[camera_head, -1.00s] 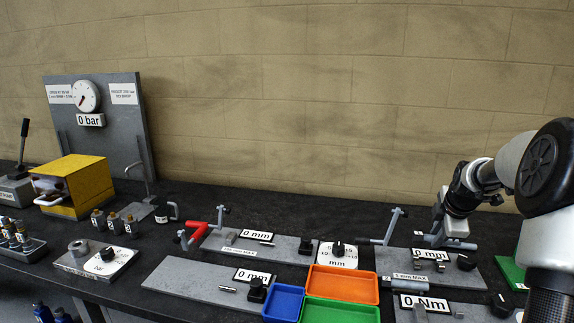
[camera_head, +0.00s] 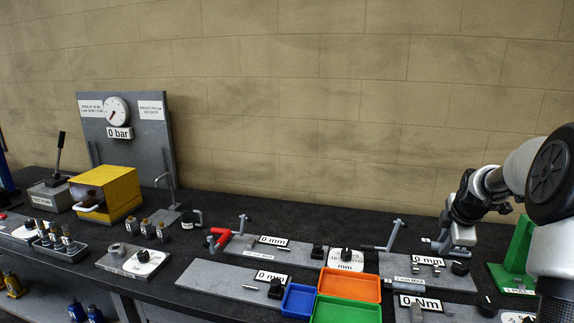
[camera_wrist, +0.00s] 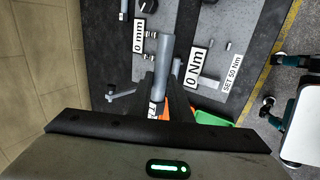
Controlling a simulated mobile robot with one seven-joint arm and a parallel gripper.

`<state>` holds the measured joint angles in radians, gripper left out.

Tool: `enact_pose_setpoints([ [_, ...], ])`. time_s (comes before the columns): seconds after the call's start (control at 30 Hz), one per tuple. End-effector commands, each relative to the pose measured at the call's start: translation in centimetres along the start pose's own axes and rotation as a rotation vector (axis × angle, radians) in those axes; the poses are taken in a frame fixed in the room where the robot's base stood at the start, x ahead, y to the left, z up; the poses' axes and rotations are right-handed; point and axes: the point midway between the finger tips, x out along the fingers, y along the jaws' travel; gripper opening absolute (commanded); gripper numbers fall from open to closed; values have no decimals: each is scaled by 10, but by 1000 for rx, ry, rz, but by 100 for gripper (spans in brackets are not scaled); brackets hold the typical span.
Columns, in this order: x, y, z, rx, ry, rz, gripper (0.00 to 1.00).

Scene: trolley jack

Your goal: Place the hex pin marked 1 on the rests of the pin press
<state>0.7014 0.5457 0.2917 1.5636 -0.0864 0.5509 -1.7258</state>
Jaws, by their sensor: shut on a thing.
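My gripper (camera_head: 452,242) is shut on a grey, rod-like pin (camera_wrist: 167,55), which points away from the jaws in the wrist view. Its faces and any mark 1 cannot be made out. In the head view the gripper is at the right, above the back edge of a grey plate with a 0 mm display (camera_head: 429,261). A green frame (camera_head: 520,245) stands on the bench at the far right, partly behind my arm. It may be the pin press, but its label is too small to read and its rests cannot be made out.
An orange tray (camera_head: 349,286), a blue tray (camera_head: 298,300) and a green tray (camera_head: 345,311) sit at the front middle. Cranks and knobs rise from the neighbouring plates. A 0 Nm plate (camera_head: 446,312) lies in front. A yellow box (camera_head: 106,192) stands at the left.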

Motion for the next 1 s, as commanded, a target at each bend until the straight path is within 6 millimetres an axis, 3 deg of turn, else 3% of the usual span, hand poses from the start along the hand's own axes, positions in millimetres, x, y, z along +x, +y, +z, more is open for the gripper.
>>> enact_pose_setpoints([
  [0.3, 16, -49, -77, 150, -90, -1, 0],
  [0.67, 23, -119, -147, 420, -241, -2, 0],
  [1.0, 9, -214, -208, 845, -479, -3, 0],
])
